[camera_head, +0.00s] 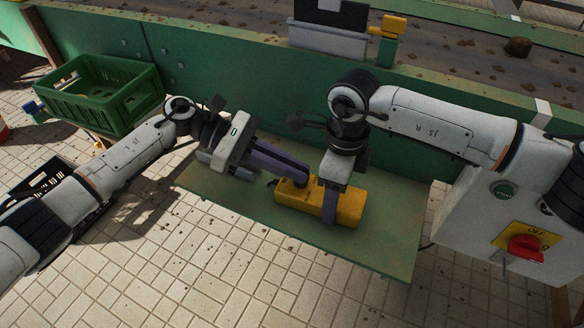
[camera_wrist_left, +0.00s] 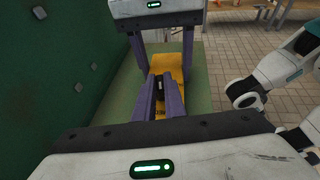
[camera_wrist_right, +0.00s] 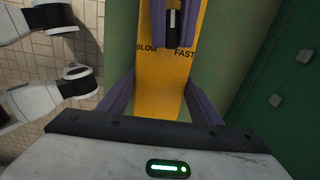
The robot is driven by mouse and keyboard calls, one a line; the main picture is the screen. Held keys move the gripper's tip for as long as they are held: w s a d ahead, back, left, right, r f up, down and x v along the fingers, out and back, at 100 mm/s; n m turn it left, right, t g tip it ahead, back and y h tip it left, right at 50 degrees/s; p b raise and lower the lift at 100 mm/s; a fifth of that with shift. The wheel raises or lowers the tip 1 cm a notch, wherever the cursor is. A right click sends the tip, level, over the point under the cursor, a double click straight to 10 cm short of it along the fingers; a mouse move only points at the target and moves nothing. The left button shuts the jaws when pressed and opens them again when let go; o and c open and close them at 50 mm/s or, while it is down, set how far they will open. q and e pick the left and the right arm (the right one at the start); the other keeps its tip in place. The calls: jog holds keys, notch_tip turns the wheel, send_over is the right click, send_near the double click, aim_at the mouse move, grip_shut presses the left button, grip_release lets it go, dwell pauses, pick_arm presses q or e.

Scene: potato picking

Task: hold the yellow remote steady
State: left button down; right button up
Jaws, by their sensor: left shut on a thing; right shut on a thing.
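The yellow remote (camera_head: 349,207) lies flat on a green shelf (camera_head: 370,245). In the right wrist view, the remote (camera_wrist_right: 155,85) shows the words SLOW and FAST beside a slider (camera_wrist_right: 172,20). My left gripper (camera_head: 303,181) reaches in from the left, its purple fingers close together around the dark slider (camera_wrist_left: 160,83). My right gripper (camera_head: 331,210) comes down from above and straddles the remote's body, one finger on each side. It is shut on the remote; its fingers also show in the right wrist view (camera_wrist_right: 160,88). The fingers hide part of the slider.
A green wall (camera_head: 260,95) runs behind the shelf, with a soil-strewn belt (camera_head: 450,60) beyond. A grey control box with a red knob (camera_head: 525,247) stands at the right. A green crate (camera_head: 130,103) is at the left. Tiled floor lies in front.

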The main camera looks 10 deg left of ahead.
pick_arm(q)
jog(key=shift+w+f+m+g+y, duration=0.1)
jog(key=shift+f+m+g+y, duration=0.2)
jog(key=shift+m+g, duration=0.5)
pick_arm(e)
jog(key=shift+a+r, duration=0.1)
jog(key=shift+r, duration=0.05)
pick_arm(q)
jog(key=shift+a, duration=0.1)
jog(key=c, duration=1.8)
grip_release()
jog(key=shift+r, duration=0.2)
jog(key=shift+w+a+r, duration=0.1)
jog(key=shift+w+a, duration=0.05)
jog(key=shift+a, duration=0.15)
jog(key=v, duration=1.1)
jog(key=shift+w+a, duration=0.15)
jog(key=shift+a, duration=0.05)
